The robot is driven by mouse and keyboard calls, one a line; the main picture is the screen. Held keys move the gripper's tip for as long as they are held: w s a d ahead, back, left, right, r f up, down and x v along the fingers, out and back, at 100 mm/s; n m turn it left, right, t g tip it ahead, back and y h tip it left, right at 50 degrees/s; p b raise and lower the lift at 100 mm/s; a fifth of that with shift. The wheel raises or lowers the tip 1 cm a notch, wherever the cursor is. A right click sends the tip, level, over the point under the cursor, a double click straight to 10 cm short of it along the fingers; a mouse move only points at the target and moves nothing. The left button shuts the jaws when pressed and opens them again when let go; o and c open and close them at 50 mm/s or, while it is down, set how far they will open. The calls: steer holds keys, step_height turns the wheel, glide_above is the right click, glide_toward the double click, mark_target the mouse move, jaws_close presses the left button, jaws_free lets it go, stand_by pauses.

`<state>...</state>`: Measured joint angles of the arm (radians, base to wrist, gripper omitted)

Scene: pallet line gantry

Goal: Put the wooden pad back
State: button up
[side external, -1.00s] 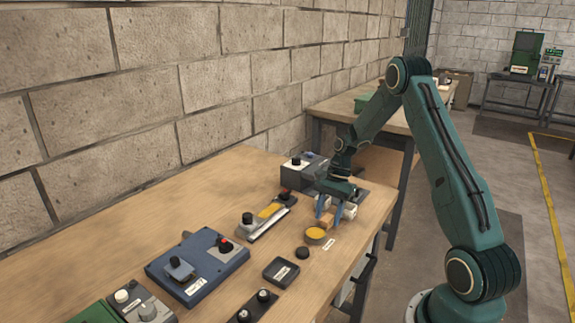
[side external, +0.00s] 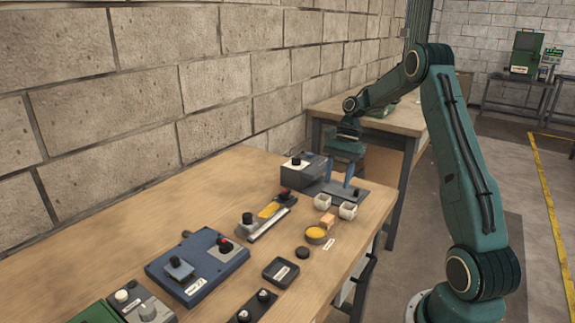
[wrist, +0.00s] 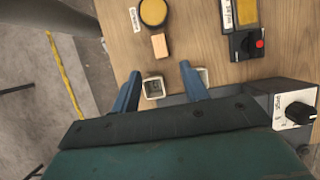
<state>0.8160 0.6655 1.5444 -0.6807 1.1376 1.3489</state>
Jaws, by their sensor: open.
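The wooden pad (side external: 327,220), a small light orange-brown block, lies on the bench between a round yellow-topped dish (side external: 316,233) and two white square cups. In the wrist view the pad (wrist: 160,46) is beyond my fingertips, in line with the gap between them, just below the yellow dish (wrist: 153,11). My gripper (side external: 337,184) is raised above the bench, behind the pad, with its blue fingers pointing down. In the wrist view my gripper (wrist: 161,70) is open with nothing between its fingers. Which marked place belongs to the pad, I cannot tell.
The white cups (side external: 348,211) (side external: 321,202) stand near the pad; my fingers partly cover them in the wrist view. A grey box with a black knob (side external: 303,170) is behind. A strip fixture (side external: 268,213) lies left. A black puck (side external: 302,253) and tray (side external: 281,272) are nearer.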

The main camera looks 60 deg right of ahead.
steer(key=shift+d+r, duration=0.2)
steer(key=shift+r, duration=0.3)
steer(key=s+a+r+n+t+h, duration=0.15)
steer(key=a+r+n, duration=0.25)
steer(key=a+r, duration=0.4)
steer(key=s+a+r+n+h, duration=0.2)
steer(key=a+r+n, duration=0.25)
steer(key=a, duration=0.55)
steer(key=s+a+r+n+t, duration=0.1)
steer(key=s+a+n, duration=0.3)
steer(key=s, duration=0.4)
steer(key=s+a+r+n+t+h, duration=0.1)
steer(key=s+a+n+t, duration=0.2)
steer(key=s+a+n, duration=0.2)
steer(key=s, duration=0.3)
steer(key=shift+n, duration=0.25)
